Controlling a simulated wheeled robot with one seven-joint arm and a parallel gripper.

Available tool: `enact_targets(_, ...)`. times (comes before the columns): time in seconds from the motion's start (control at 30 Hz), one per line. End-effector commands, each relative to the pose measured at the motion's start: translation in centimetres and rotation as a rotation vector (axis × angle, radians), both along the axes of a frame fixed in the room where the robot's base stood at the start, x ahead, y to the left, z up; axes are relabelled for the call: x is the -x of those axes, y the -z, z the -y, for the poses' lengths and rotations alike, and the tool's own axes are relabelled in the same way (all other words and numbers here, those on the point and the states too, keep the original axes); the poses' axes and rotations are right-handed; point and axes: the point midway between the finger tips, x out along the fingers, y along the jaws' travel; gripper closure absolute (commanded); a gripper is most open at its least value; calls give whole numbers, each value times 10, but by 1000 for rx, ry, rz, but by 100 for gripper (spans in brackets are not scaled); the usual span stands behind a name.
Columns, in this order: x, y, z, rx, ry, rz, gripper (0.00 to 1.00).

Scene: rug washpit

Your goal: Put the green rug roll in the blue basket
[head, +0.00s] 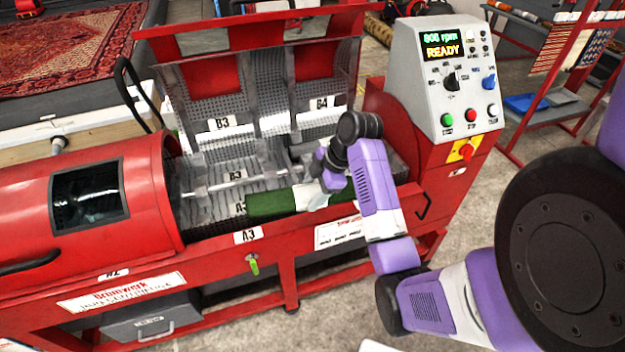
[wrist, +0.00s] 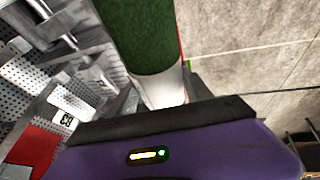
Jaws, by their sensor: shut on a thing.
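The green rug roll (head: 272,204) shows at the front of the open drum machine, above the label A3. It lies roughly level, with a pale wrapped part at its right. The wrist view shows its green end (wrist: 140,35) and the pale part running down to the gripper. My gripper (head: 318,192) is shut on the roll near this pale part; the fingertips are mostly hidden. I cannot tell whether the roll still touches the trough. No blue basket is clearly visible; a blue object (head: 525,103) lies on the rack at right, too unclear to name.
The drum's raised lid (head: 290,65) and grey dividers (head: 197,180) stand behind the roll. A closed red cover (head: 150,195) is at left. The control box (head: 445,80) stands close at right. Open floor (head: 420,215) lies beyond the machine's right side.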

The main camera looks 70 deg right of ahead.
Motion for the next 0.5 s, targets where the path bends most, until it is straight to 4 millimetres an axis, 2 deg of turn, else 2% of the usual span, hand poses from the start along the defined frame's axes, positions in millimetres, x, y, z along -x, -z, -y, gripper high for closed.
enact_targets(0.17,-6,21,-37,-1,59,-1,100)
enact_targets(0.27,-11,39,-66,-4,113,-1,100)
enact_targets(0.37,-17,63,-108,-4,185,-3,100)
enact_targets(0.5,-28,104,-175,-2,313,-6,100)
